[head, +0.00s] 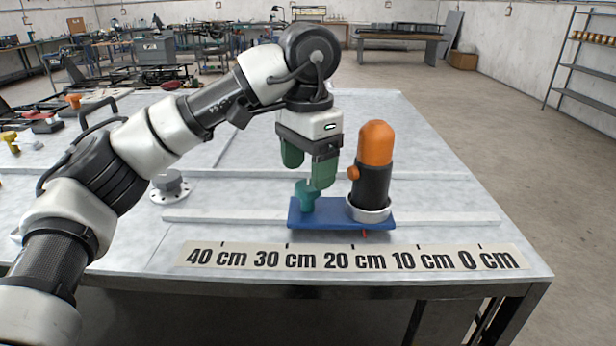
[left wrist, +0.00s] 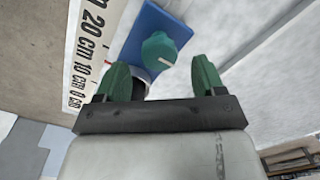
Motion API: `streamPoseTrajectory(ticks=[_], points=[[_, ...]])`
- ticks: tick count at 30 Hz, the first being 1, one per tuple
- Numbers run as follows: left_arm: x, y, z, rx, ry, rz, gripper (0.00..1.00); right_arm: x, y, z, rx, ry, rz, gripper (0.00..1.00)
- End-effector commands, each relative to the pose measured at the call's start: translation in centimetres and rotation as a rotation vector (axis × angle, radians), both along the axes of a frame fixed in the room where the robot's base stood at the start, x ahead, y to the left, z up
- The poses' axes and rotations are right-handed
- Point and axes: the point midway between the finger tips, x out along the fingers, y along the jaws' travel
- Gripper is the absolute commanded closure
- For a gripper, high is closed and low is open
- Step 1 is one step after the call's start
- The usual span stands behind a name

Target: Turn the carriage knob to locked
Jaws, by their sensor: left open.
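A teal knob (head: 307,195) stands on the left part of a blue carriage (head: 325,219). In the left wrist view the knob (left wrist: 158,47) has a short white line on its top. The carriage (left wrist: 150,22) is the blue strip behind it. My left gripper (head: 309,177) points down just above the knob, its green fingers apart and empty. In the left wrist view its fingertips (left wrist: 158,72) lie on either side of the knob's line, and the knob shows in the gap beyond them. I cannot tell whether a finger touches the knob. My right gripper is not in view.
A black cylinder with an orange cap (head: 376,145) stands on the carriage, close right of my gripper. A centimetre scale (head: 350,257) runs along the table's front edge, and a small red pointer (head: 364,233) sits above it. A grey flanged part (head: 171,186) stands at left.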

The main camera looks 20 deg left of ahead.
Motion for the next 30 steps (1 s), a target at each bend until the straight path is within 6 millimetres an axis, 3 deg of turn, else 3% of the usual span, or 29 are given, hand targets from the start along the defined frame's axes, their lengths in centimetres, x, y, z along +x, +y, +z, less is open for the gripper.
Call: streamPoseTrajectory(ticks=[6,12,30], points=[[0.0,0.0,4.8,0.001,-0.005,0.000,0.31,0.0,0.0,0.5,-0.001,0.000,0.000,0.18],[0.0,0.0,7.5,0.001,-0.002,0.000,0.31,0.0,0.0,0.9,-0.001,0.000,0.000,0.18],[0.0,0.0,8.2,0.001,0.001,-0.001,0.31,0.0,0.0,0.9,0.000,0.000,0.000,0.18]])
